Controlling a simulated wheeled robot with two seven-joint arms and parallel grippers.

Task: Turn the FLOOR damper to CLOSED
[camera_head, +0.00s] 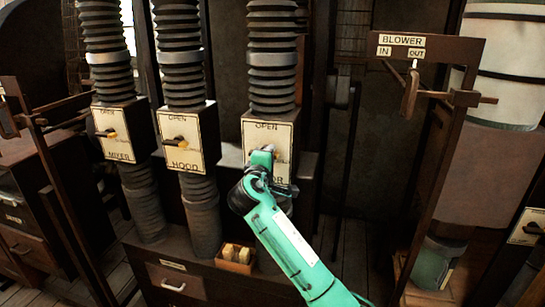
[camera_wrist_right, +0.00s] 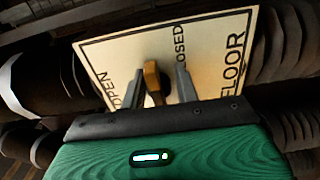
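The FLOOR damper box (camera_head: 284,131) is the rightmost of the damper boxes in the head view, with OPEN on its cream plate. My right gripper (camera_head: 265,157) is at the front of this plate and covers its lever and part of the lettering. In the right wrist view the plate (camera_wrist_right: 217,60) shows OPEN, CLOSED and FLOOR, turned sideways. The brown-tipped lever (camera_wrist_right: 152,77) stands between my two grey fingers, with gaps visible beside it, so the gripper looks open around it. Exactly which mark the lever points to is unclear. My left gripper is not in view.
The HOOD box (camera_head: 187,140) and MIXER box (camera_head: 122,130) stand to the left, each under a ribbed duct. A BLOWER frame (camera_head: 425,48) with a hanging handle is at the right.

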